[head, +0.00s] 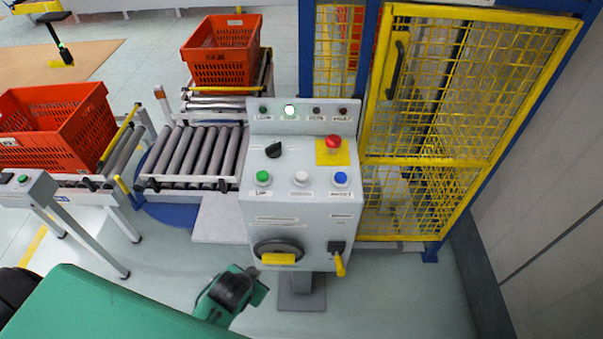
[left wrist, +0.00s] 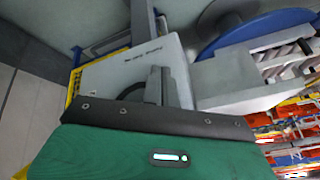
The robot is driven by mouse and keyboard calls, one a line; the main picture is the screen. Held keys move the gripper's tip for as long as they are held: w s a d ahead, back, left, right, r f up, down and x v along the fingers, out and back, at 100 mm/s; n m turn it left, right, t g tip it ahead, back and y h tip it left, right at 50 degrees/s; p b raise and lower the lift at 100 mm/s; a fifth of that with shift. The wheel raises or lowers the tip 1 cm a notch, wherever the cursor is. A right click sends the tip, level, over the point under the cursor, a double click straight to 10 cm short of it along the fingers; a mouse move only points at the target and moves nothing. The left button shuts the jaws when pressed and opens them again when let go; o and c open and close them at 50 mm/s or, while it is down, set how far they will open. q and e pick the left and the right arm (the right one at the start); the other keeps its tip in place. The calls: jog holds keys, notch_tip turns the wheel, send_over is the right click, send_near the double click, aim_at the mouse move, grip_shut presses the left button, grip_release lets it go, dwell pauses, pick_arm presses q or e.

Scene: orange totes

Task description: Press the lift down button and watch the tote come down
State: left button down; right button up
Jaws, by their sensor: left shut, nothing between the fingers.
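A light grey control box (head: 300,235) stands on a post in the middle of the head view. Its top carries a green button (head: 263,177), a white button (head: 300,177) and a blue button (head: 340,178) in a row; their labels are too small to read surely. A red mushroom button (head: 333,142) sits on a yellow plate behind them. My left gripper (head: 254,271) is shut and empty, low by the box's front left, below the buttons. In the left wrist view its fingers (left wrist: 161,85) show against the box (left wrist: 135,65). My right gripper is out of view.
An orange tote (head: 220,52) sits on rollers behind the box, another tote (head: 55,125) on a conveyor at left. A yellow mesh cage (head: 430,110) stands at right. A black selector knob (head: 273,150) and a lit lamp (head: 290,110) are on the box. Floor right of the post is clear.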

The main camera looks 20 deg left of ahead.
pick_arm(q)
notch_tip(320, 180, up, 15)
jog(key=t+p, duration=0.1)
jog(key=t, duration=0.1)
jog(key=w+r+m+t, duration=0.3)
jog(key=w+r+t, duration=0.25)
jog(key=r, duration=0.35)
jog(key=w+r+m+t, duration=0.3)
jog(key=w+r+t, duration=0.1)
jog(key=w+r, duration=0.4)
jog(key=d+r+m+t+h, duration=0.2)
jog(key=d+r+m+h, duration=1)
jog(key=r+m+h, duration=0.55)
jog(key=s+d+f+m+g+h, duration=0.25)
jog(key=d+m+g, duration=0.45)
jog(key=m+g, duration=0.85)
jog(key=w+a+f+m+t+y, duration=0.3)
jog(key=w+a+f+m+y, duration=0.5)
jog(key=a+f+m+y, duration=0.2)
jog(key=a+y, duration=0.2)
jog(key=y, duration=0.1)
jog(key=shift+w+a+f+y, duration=0.15)
jog(key=shift+a+y, duration=0.1)
jog(key=shift+y, duration=0.05)
